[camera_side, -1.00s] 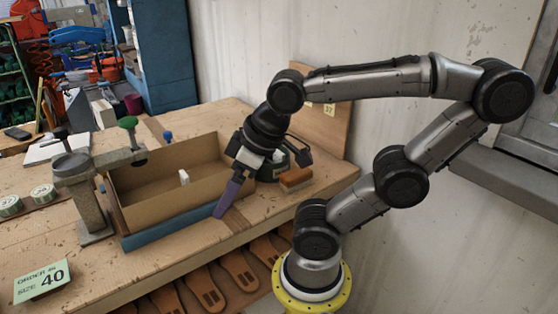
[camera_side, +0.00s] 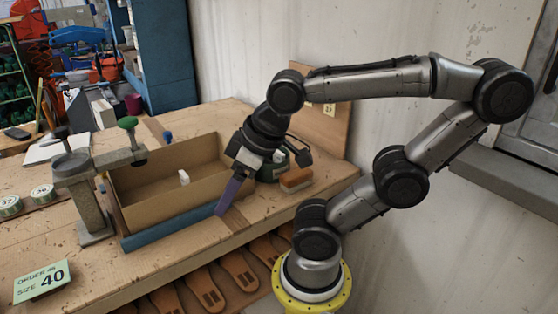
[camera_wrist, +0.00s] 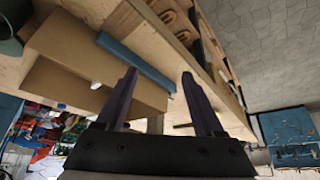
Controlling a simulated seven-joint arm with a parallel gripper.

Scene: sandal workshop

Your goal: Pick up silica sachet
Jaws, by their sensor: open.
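A small white sachet (camera_side: 184,177) is inside the open cardboard box (camera_side: 160,203). In the wrist view a small white spot (camera_wrist: 95,85) in the box (camera_wrist: 85,45) looks like the same sachet. My gripper (camera_side: 232,195) is above the front right corner area of the box, to the right of the sachet and apart from it. In the wrist view, my gripper (camera_wrist: 158,76) has two dark purple fingers spread apart, with nothing held between them. In the side view, one finger hides part of the box's right end.
A metal press (camera_side: 92,190) stands at the box's left end. A blue strip (camera_side: 180,224) lies along its front. A size card (camera_side: 42,281) and tins (camera_side: 41,194) are at left.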

